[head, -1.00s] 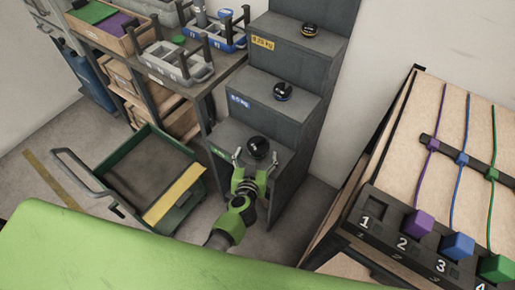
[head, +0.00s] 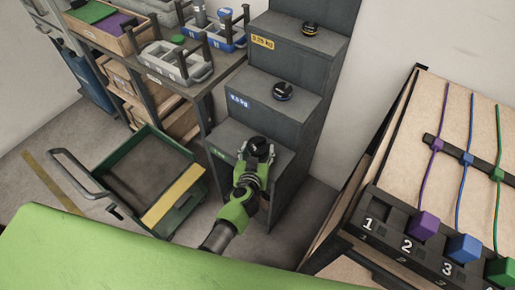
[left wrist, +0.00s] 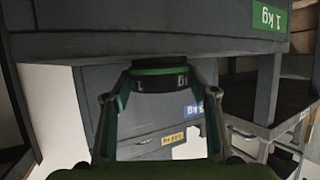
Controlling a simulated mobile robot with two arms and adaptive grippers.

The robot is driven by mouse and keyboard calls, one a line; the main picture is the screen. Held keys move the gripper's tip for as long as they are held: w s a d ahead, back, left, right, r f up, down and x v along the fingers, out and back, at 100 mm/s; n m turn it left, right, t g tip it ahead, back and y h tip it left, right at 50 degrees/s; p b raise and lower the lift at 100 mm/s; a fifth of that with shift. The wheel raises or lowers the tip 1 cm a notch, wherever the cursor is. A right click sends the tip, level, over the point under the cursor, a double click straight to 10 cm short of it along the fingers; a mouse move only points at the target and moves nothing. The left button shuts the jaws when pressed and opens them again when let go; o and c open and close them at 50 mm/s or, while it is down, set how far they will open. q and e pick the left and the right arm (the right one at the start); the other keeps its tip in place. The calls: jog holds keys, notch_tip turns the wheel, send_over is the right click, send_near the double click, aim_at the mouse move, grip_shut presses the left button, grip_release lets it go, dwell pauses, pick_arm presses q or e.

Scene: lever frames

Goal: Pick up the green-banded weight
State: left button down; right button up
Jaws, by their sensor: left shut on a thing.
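The green-banded weight (head: 258,143) is a round black disc with a knob on the lowest grey step. In the left wrist view, which looks upside down, its green band (left wrist: 158,72) and dark side show close against the step. My left gripper (head: 257,151) has a finger on each side of the weight and is shut on it. I see no clear gap under the weight, so I cannot tell whether it is lifted. The lowest step has a green 1 kg label (left wrist: 268,17). My right gripper is not in view.
Higher steps hold a blue-banded weight (head: 283,91) and a yellow-banded weight (head: 310,28). A green cart (head: 140,178) stands left of the steps. A board with a purple block (head: 423,224) and other coloured blocks is at the right. Shelving with bins (head: 176,66) is behind.

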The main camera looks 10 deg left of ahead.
pick_arm(q)
jog(key=shift+w+r, duration=0.1)
jog(key=shift+r, duration=0.15)
